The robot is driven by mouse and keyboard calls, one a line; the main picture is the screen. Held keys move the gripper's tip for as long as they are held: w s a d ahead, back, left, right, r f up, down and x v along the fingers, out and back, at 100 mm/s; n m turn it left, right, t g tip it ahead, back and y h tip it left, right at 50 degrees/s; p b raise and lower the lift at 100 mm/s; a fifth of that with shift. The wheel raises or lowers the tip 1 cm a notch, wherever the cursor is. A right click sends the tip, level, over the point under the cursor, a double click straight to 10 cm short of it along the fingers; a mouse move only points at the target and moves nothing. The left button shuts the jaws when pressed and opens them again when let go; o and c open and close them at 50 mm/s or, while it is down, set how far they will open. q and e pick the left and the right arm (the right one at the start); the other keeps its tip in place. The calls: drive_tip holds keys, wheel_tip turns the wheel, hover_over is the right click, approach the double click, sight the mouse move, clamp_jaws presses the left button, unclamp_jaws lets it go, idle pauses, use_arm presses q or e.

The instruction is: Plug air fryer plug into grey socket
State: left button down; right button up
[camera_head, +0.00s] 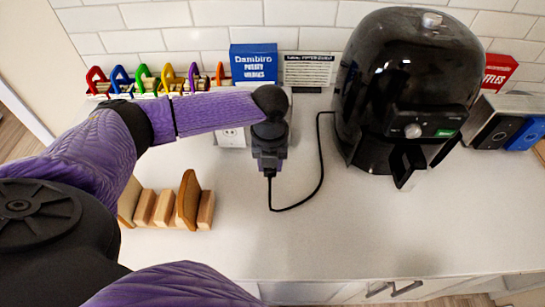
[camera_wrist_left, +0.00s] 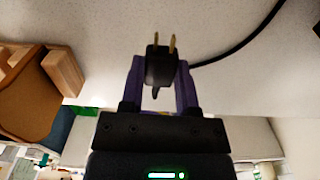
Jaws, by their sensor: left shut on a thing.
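My left gripper (camera_head: 269,166) is shut on the black air fryer plug (camera_wrist_left: 160,68), above the counter. In the left wrist view, the plug sits between the two purple fingers, with two brass prongs pointing to the top of the picture, away from the gripper. Its black cord (camera_head: 321,165) loops right and back to the black air fryer (camera_head: 405,85). A pale socket (camera_head: 231,136) with outlet slots stands just left of the gripper, partly hidden behind my forearm. The plug is apart from it. My right gripper is not in view.
A wooden rack (camera_head: 187,201) stands front left on the white counter (camera_head: 330,235). Colored letter-like holders (camera_head: 140,80), a blue box (camera_head: 254,64) and a black-and-white sign (camera_head: 308,69) line the tiled wall. A toaster-like box (camera_head: 497,122) stands right. The front-centre counter is clear.

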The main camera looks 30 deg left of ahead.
use_arm(q)
drive_tip(key=shift+r+p, duration=0.2)
drive_tip(key=shift+p, duration=0.35)
drive_tip(key=w+b, duration=0.1)
drive_tip(key=w+a+b, duration=0.1)
drive_tip(key=w+a+f+b, duration=0.1)
drive_tip(key=shift+w+a+b, duration=0.1)
drive_tip(key=shift+w+b, duration=0.2)
drive_tip(key=shift+w, duration=0.05)
drive_tip(key=shift+w+a+r+b, duration=0.25)
drive_tip(key=shift+w+a+b, duration=0.15)
drive_tip(key=shift+w, duration=0.2)
drive_tip(key=shift+r, duration=0.1)
drive_tip(key=shift+p, duration=0.35)
drive_tip(key=shift+p, duration=0.3)
